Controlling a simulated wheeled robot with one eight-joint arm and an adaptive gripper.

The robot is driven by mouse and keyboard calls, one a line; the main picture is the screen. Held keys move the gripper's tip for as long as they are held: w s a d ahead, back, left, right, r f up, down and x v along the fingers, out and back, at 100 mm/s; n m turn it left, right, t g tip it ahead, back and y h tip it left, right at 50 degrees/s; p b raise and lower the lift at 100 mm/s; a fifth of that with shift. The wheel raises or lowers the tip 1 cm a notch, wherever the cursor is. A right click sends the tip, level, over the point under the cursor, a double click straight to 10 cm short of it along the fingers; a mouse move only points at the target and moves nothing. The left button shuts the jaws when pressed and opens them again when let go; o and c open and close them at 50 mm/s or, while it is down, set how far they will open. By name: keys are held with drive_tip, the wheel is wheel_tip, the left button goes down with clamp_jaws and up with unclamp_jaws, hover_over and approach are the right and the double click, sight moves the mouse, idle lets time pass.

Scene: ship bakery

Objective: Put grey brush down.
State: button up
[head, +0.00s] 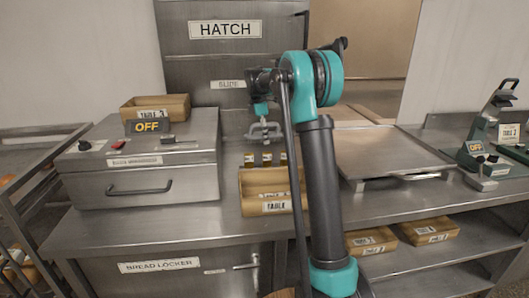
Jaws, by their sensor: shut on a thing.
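My gripper (264,132) is in the head view, pointing down in front of the hatch and above a wooden box on the steel counter. It is shut on the grey brush, which is too small and too close in colour to the fingers to make out clearly. The gripper appears to be above the box, apart from the counter.
A flat steel plate (390,150) lies right. A green device (490,130) stands far right. Boxes (428,231) sit on the lower shelf.

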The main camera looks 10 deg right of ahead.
drive_tip(key=shift+f, duration=3.8)
drive_tip(key=o, duration=1.2)
drive_tip(key=shift+f, duration=0.1)
drive_tip(key=r, duration=0.4)
drive_tip(key=a+r, duration=0.1)
drive_tip(key=r, duration=0.7)
drive_tip(key=shift+a, duration=0.4)
